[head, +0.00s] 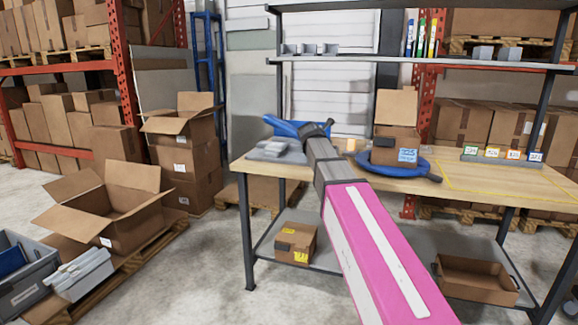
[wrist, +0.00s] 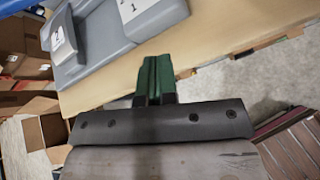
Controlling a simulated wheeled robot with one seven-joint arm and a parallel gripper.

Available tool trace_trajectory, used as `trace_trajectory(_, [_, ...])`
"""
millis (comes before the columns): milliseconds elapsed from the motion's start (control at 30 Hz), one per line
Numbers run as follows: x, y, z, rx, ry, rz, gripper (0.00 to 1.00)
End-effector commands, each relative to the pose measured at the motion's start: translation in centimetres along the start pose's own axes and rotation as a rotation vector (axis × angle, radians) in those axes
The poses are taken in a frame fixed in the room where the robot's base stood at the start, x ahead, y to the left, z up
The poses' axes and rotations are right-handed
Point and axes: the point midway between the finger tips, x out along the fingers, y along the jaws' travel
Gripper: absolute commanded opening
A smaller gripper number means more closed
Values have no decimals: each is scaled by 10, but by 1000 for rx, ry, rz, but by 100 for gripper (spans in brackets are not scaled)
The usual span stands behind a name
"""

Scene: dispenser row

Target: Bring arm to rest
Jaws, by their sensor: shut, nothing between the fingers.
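My arm reaches up from the lower right in the head view, with its pink and white link over the front of the workbench (head: 470,175). Its dark end is above the bench's left part, and the fingers cannot be made out there. In the wrist view my gripper (wrist: 155,72) shows its green fingers pressed together, shut and empty. Below the fingers lies the wooden bench edge, with grey floor to the right. A grey device (wrist: 95,45) with numbered blocks lies on the bench, to the left of and apart from the fingers.
A cardboard box (head: 395,146) stands on a blue round base (head: 425,166) on the bench. Labelled bins (head: 500,154) stand farther right. A shelf (head: 350,60) spans above the bench.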

Motion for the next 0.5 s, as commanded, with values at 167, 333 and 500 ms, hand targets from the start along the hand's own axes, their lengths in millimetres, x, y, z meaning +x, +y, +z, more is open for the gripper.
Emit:
trace_trajectory(167, [16,-38,-45,221,80,-53,0])
trace_trajectory(333, [32,-91,-110,557,178,-164,0])
trace_trajectory(500, [40,-148,-180,934,251,-329,0])
